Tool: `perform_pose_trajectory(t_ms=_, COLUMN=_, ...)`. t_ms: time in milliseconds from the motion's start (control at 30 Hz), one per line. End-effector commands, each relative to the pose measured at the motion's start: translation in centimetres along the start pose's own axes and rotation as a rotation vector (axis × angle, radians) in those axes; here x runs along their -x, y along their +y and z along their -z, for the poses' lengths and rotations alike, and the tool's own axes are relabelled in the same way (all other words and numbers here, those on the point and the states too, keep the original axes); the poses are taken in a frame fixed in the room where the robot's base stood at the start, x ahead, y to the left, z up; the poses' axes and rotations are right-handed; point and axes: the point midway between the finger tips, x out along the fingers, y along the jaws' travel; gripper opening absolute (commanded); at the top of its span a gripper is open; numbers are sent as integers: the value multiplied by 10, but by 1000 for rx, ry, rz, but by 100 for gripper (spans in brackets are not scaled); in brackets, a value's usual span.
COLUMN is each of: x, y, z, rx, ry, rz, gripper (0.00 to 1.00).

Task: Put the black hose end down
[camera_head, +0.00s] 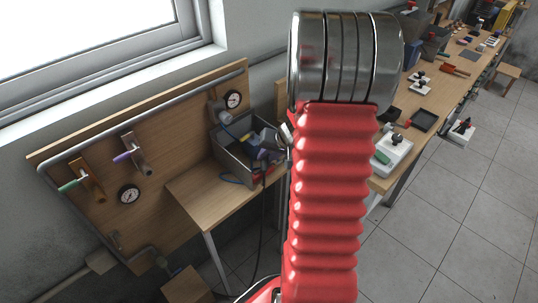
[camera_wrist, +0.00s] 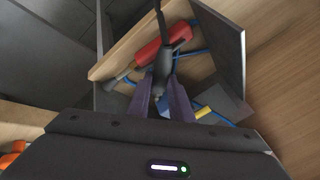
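The black hose end (camera_wrist: 163,62) is between the fingertips of my gripper (camera_wrist: 162,82) in the wrist view. Its thin black hose runs up out of the picture. The fingers are closed in on it. They point into a grey open bin (camera_wrist: 232,45), over the things lying there. In the head view the bin (camera_head: 232,160) stands on a small wooden table, and a black hose (camera_head: 264,205) hangs down over the table's right side. My red arm hides much of that area, and my gripper cannot be made out clearly there.
In the bin lie a red-handled tool (camera_wrist: 160,48), blue tubing (camera_wrist: 198,52) and a yellow piece (camera_wrist: 203,112). The small table (camera_head: 205,190) has bare wood in front of the bin. A pegboard (camera_head: 165,160) with gauges stands behind. A long workbench (camera_head: 440,95) holds trays and tools at right.

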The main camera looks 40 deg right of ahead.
Motion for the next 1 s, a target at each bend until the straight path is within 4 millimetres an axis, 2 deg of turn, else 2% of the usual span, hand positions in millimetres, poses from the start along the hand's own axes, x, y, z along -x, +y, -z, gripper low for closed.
perform_pose_trajectory(t_ms=167, x=-3, y=3, z=-5, rx=-3, ry=-10, rz=-5, gripper=38)
perform_pose_trajectory(t_ms=567, x=0, y=4, z=-6, rx=-3, ry=-13, rz=-8, gripper=38)
perform_pose_trajectory(t_ms=767, x=18, y=0, z=0, rx=-3, ry=-7, rz=-7, gripper=38)
perform_pose_trajectory(t_ms=1000, x=50, y=-2, z=2, rx=-2, ry=-3, rz=-4, gripper=38)
